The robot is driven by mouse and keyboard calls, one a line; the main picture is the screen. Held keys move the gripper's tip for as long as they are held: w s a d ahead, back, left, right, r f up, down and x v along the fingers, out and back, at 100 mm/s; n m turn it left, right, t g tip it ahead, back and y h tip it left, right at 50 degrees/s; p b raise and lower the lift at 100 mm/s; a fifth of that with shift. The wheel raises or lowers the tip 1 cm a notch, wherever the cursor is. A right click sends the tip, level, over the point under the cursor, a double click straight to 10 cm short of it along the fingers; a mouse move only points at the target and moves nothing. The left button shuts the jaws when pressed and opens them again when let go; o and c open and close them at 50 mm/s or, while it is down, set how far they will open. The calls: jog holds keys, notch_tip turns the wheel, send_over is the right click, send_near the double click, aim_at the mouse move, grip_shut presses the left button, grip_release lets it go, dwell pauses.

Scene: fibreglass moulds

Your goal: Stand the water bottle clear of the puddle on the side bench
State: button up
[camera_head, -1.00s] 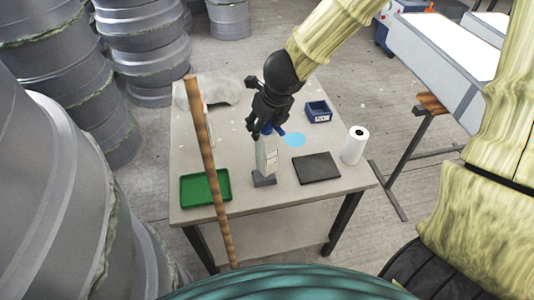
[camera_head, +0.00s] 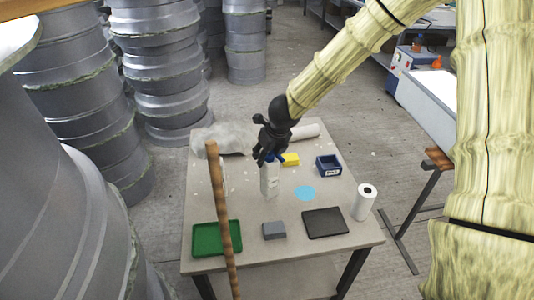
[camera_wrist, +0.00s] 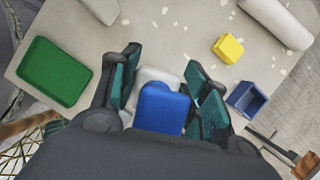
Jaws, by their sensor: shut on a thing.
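The water bottle (camera_head: 269,181) is white with a blue cap and is upright. My gripper (camera_head: 270,156) is shut on it near the top. In the wrist view, the blue cap (camera_wrist: 163,108) stands between the two fingers, with part of the white body behind it. The puddle (camera_head: 305,193) is a flat light-blue patch on the side bench (camera_head: 255,262), to the right of the bottle. The bottle's lower end shows apart from the puddle; I cannot tell whether it touches the bench. The puddle cannot be made out in the wrist view.
Around the bottle are a grey block (camera_head: 274,230), a dark flat pad (camera_head: 325,222), a paper roll (camera_head: 364,201), a blue bin (camera_head: 328,165), a yellow block (camera_head: 290,159) and a green tray (camera_head: 217,238). A tall brown pole (camera_head: 222,215) rises at the left.

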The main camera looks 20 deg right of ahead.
jog(key=shift+w+d+f, duration=0.15)
jog(key=shift+w+f, duration=0.2)
jog(key=shift+f, duration=0.25)
jog(key=shift+w+d+f, duration=0.1)
jog(key=shift+w+f, duration=0.25)
jog(key=shift+f, duration=0.3)
jog(key=shift+w+d+f, duration=0.15)
jog(key=shift+w+f, duration=0.2)
jog(key=shift+f, duration=0.25)
jog(key=shift+f, duration=0.1)
jog(key=o, duration=1.5)
jog(key=p+v, duration=0.1)
jog(key=v, duration=1.1)
